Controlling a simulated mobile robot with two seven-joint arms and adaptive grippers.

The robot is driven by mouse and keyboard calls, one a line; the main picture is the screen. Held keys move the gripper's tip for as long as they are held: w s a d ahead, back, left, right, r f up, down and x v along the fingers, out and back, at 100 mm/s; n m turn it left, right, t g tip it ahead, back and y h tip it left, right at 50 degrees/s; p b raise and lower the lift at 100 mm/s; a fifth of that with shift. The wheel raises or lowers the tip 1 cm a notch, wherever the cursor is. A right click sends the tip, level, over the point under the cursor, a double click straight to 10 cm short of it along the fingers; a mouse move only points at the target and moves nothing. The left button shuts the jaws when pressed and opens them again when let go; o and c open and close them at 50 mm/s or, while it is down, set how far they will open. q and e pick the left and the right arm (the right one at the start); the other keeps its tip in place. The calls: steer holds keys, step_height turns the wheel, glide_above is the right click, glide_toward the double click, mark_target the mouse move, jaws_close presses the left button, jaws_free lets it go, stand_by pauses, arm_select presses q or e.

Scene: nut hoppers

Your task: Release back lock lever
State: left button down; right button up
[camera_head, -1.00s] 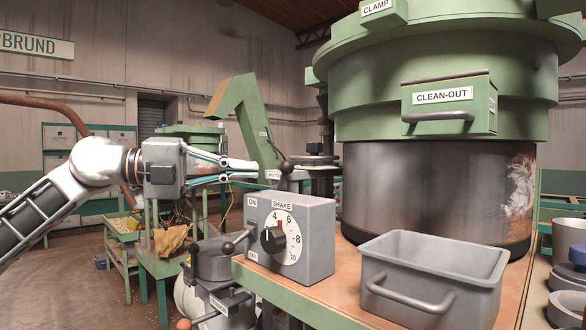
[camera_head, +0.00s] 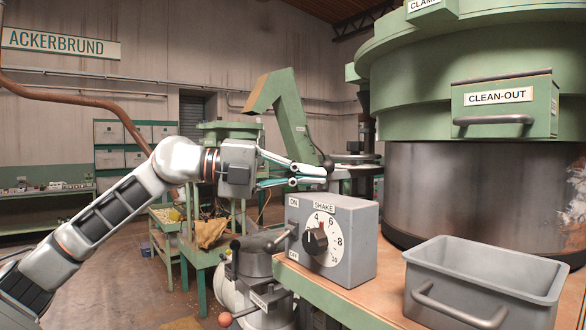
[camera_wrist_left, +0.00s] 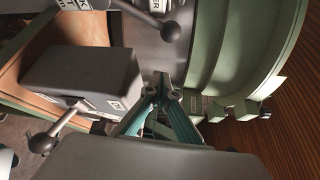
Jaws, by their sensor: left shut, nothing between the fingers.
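My left gripper (camera_head: 322,176) is shut and empty. Its fingertips are above and behind the grey SHAKE box (camera_head: 357,232), close to a dark ball-ended lever (camera_head: 328,164). In the left wrist view, my gripper (camera_wrist_left: 162,92) has its fingertips together. A dark ball-ended lever (camera_wrist_left: 171,32) stands beyond them, apart from them in the picture, beside partly cut-off labels. I cannot read a label that names the back lock lever. My right gripper is not in view.
The green sieve machine (camera_head: 480,100) with its CLEAN-OUT drawer rises at the right. A grey bin (camera_head: 478,270) stands on the bench beside the SHAKE box, whose ON/OFF lever (camera_head: 283,238) sticks out at the left. A green conveyor (camera_head: 285,105) stands behind.

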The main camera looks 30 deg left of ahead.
mark_target(324, 165)
arm_select(q)
steer(key=w+p, duration=0.1)
steer(key=w, duration=0.4)
steer(key=shift+r, duration=0.15)
steer(key=shift+a, duration=0.1)
stand_by(0.4)
steer(key=shift+w+a+r+n+t+h, duration=0.2)
steer(key=shift+a+r+n+t+h, duration=0.1)
steer(key=shift+a+n, duration=0.25)
steer(key=shift+w+a+r+n+t+h, duration=0.2)
steer(key=shift+a+r+n+h, duration=0.15)
steer(key=shift+n, duration=0.2)
steer(key=w+a+n+t, duration=0.2)
steer(key=a+n+t, duration=0.3)
steer(key=a+n, duration=0.3)
steer(key=shift+w+n+p, duration=0.3)
steer(key=shift+n+p, duration=0.05)
steer(key=shift+n, duration=0.95)
